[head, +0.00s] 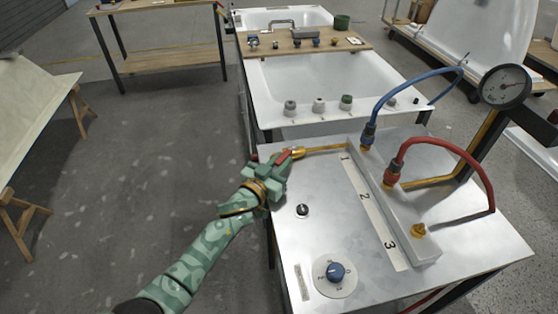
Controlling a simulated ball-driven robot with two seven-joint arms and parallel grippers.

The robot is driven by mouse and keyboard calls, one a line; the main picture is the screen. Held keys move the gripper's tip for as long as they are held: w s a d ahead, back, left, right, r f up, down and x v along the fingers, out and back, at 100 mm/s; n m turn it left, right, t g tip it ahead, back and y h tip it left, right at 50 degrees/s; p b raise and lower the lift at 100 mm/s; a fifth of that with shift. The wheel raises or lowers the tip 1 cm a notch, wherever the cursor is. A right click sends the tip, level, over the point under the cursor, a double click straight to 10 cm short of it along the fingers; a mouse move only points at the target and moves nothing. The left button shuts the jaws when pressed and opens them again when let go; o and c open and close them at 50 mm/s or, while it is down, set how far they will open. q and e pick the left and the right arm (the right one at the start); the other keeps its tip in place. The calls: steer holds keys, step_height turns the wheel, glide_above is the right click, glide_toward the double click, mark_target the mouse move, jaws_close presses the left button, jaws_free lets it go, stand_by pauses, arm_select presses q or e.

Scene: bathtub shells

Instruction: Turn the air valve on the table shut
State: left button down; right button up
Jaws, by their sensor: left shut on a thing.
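The air valve (298,152) sits at the far left corner of the metal table. It has brass parts and a red handle (284,157), on the end of a yellow pipe (325,149). My left gripper (281,163) is shut on the handle, and its green fingers hide part of it. How far the handle is turned cannot be made out. My right gripper is out of view.
The metal table (315,230) carries a manifold block (405,215) with a blue hose (408,78) and a red hose (450,150). A blue knob (336,272) is near the front. A gauge (505,86) stands at right. A white tub (340,90) is behind.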

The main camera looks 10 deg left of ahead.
arm_select(q)
steer(key=c, duration=1.3)
jaws_free()
steer(key=p+v, duration=0.4)
steer(key=v, duration=1.2)
steer(key=shift+s, duration=0.15)
